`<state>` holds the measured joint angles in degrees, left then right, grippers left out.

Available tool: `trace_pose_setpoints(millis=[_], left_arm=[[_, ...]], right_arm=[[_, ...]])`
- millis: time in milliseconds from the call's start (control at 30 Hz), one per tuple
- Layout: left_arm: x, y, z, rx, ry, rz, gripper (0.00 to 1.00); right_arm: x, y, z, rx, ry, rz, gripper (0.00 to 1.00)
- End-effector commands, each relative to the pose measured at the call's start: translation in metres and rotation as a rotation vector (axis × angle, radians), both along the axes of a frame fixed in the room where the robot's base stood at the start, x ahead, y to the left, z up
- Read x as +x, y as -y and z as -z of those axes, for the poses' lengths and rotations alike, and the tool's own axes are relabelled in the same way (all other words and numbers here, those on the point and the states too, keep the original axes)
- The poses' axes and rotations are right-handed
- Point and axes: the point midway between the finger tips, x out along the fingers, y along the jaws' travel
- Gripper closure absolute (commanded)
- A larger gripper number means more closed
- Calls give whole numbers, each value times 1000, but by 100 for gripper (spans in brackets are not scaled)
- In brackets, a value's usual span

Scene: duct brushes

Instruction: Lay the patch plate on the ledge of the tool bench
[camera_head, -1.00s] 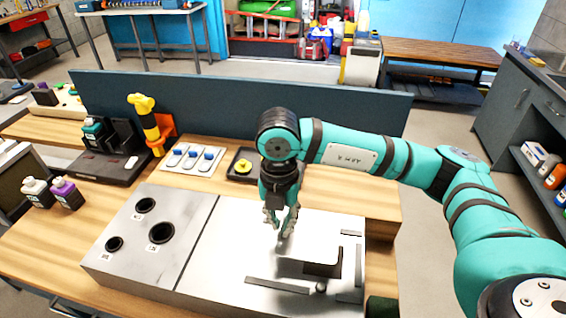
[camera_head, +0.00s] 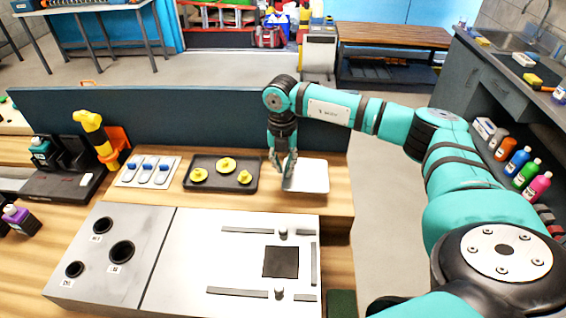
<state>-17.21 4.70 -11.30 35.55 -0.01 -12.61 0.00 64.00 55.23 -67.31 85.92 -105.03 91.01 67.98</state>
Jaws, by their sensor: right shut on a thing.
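The patch plate (camera_head: 311,177), a pale, near-white square sheet, is at the back right of the wooden tool bench. It is over the bench's raised back strip, the ledge (camera_head: 339,192), just right of a dark tray. My right gripper (camera_head: 287,182) points down and is shut on the plate's left edge. The plate looks about flat; I cannot tell whether it touches the wood. My left gripper is not in view.
The grey-white duct box (camera_head: 200,255) stands in front, with a dark square opening (camera_head: 281,262), rails and round holes. The dark tray (camera_head: 222,186) holds yellow pieces. A blue-grey panel (camera_head: 200,122) stands behind. A white rack (camera_head: 148,171) lies further left.

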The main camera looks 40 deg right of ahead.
Motion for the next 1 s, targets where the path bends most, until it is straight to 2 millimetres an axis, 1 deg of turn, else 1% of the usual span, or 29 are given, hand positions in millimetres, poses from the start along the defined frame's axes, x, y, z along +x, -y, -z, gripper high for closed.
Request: trace_pose_setpoints(millis=[33, 100, 200, 267, 400, 500, 600, 733, 767, 900, 1000], left_arm=[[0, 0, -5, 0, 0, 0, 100], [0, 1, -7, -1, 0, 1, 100], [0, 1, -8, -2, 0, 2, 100], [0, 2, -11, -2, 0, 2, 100], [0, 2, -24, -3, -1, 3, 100], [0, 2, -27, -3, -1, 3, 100], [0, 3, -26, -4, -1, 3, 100], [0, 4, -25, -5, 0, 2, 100], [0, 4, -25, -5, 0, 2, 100], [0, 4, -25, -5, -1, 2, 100], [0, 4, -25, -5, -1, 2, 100]], right_arm=[[6, 5, -2, 1, -1, 2, 100], [12, 10, 0, 1, -1, 1, 100], [16, 15, 2, 1, -1, -1, 100], [16, 15, 5, 1, -2, -1, 100], [15, 16, 23, -1, -5, -1, 100], [16, 15, 34, 1, -2, -1, 100], [16, 15, 38, 1, -1, -1, 100], [16, 15, 38, 1, -1, -1, 100], [16, 15, 38, 1, -1, -1, 89], [16, 15, 38, 1, -1, -1, 71], [16, 15, 38, 1, -1, -1, 70]])
